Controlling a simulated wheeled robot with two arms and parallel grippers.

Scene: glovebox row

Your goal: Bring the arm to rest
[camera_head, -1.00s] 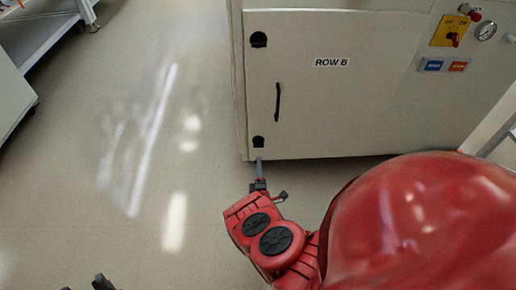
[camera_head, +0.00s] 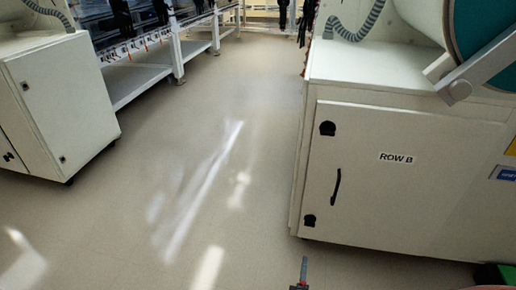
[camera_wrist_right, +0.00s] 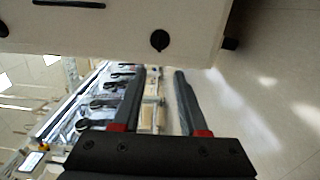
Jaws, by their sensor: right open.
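My right gripper (camera_head: 303,270) shows at the bottom edge of the head view as a thin grey finger over the floor, just in front of the ROW B cabinet's lower left corner. In the right wrist view the right gripper (camera_wrist_right: 160,72) has two dark fingers standing apart with nothing between them. The rest of the right arm is mostly out of the head view. My left gripper is not in view.
The white ROW B cabinet (camera_head: 356,125) stands at the right, its door shut with a black handle (camera_head: 337,186). Another white cabinet (camera_head: 65,100) and a long bench (camera_head: 140,77) line the left. The floor aisle (camera_head: 190,150) between is clear.

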